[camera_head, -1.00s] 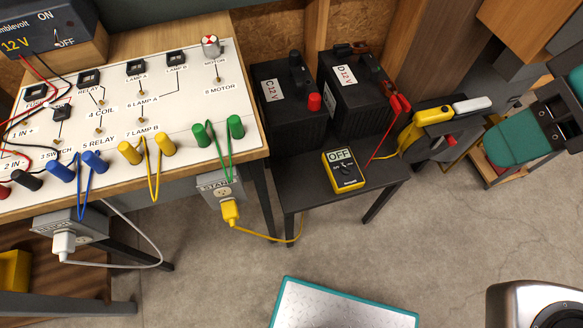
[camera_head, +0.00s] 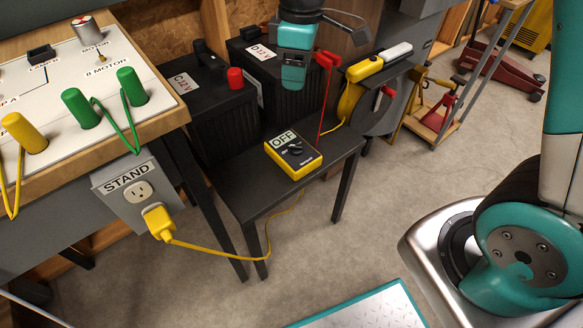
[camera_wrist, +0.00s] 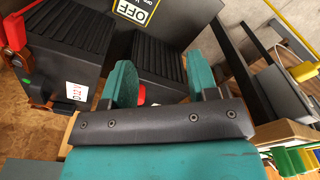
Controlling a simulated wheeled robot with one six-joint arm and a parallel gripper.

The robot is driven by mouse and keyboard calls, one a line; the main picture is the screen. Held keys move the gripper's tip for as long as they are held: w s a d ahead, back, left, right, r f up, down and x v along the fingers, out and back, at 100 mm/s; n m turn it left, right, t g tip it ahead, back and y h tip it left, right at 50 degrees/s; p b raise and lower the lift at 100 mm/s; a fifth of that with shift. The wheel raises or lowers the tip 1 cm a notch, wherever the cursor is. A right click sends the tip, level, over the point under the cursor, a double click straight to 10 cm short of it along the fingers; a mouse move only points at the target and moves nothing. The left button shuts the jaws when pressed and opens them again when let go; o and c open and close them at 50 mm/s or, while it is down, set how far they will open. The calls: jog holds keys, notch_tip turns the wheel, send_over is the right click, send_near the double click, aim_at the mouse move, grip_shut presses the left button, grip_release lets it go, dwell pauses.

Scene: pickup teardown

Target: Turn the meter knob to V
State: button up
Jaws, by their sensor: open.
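The yellow meter (camera_head: 293,154) lies on the small black table. Its display reads OFF and its dark knob (camera_head: 295,149) sits in the middle of its face; the pointer's setting is too small to read. My gripper (camera_head: 293,75) is above and behind the meter, over the batteries, apart from the meter. In the wrist view my gripper (camera_wrist: 165,88) shows two teal fingers set apart with nothing between them. The meter's OFF display (camera_wrist: 138,10) shows at the top edge of the wrist view; the knob is out of that view.
Battery C (camera_head: 208,100) and battery D (camera_head: 250,62) stand at the back of the black table (camera_head: 240,190). A red lead (camera_head: 326,90) rises behind the meter. A yellow-handled tool (camera_head: 366,68) stands at right. The circuit bench (camera_head: 120,130) is at left.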

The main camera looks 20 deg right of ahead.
jog(key=b, duration=0.2)
send_near(294, 145)
jog(key=shift+n+h, duration=0.3)
jog(key=shift+n, duration=0.1)
jog(key=f+b, duration=0.1)
jog(key=f, duration=0.2)
jog(key=f+b, duration=0.2)
jog(key=f, duration=0.1)
jog(key=f+b, duration=0.1)
jog(key=f, duration=0.2)
jog(key=shift+a+f+b, duration=0.3)
jog(key=shift+b, duration=0.05)
jog(key=shift+c, duration=0.2)
